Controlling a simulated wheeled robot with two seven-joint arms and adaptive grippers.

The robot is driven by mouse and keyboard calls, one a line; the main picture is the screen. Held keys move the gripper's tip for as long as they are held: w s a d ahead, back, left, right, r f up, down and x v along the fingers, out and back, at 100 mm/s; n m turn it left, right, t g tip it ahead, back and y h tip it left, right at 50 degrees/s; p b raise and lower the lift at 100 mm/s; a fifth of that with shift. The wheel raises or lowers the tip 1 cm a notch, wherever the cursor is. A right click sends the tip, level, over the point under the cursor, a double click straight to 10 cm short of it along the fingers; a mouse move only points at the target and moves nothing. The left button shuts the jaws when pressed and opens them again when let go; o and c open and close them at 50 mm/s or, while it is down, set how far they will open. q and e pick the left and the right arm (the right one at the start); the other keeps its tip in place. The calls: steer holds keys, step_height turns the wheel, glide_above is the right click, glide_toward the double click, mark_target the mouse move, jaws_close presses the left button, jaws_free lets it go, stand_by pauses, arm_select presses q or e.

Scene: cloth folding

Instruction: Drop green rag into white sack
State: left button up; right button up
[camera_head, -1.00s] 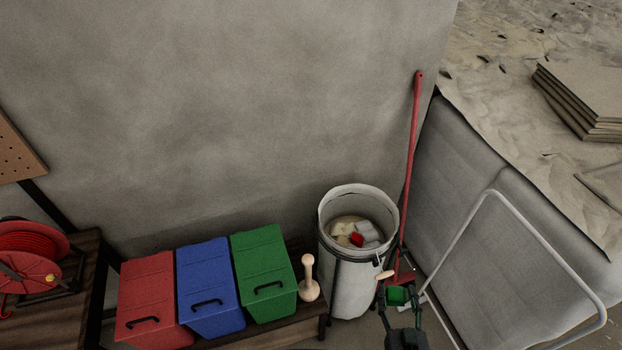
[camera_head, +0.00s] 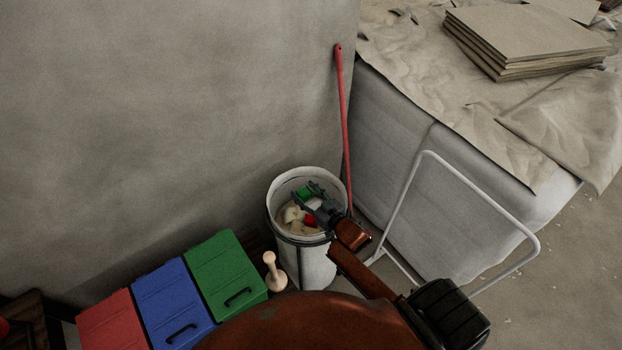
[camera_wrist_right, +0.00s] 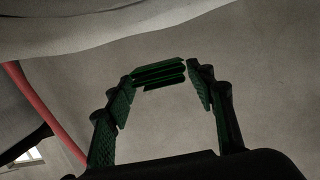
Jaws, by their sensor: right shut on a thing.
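The green rag (camera_head: 304,192) is a small folded piece held at the tips of my right gripper (camera_head: 313,196). In the head view it shows over the mouth of the white sack (camera_head: 318,268), inside the outline of the rim. The sack stands open and upright, with pale rags and a red one inside. My gripper and arm hide part of its opening. My left gripper is not in view.
A red handle (camera_head: 344,120) leans on the wall behind the sack. A white metal frame (camera_head: 480,190) stands to the right. A wooden plunger-like tool (camera_head: 270,265) and the green (camera_head: 222,262), blue (camera_head: 172,290) and red (camera_head: 112,320) bins are to the left.

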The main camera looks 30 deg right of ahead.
mark_target(309, 185)
steer(key=w+d, duration=0.2)
steer(key=d, duration=0.1)
steer(key=shift+r, duration=0.4)
steer(key=f+b, duration=0.6)
steer(key=shift+w+d+f, duration=0.1)
steer(key=shift+d, duration=0.2)
steer(key=o, duration=0.8)
steer(key=shift+o, duration=0.2)
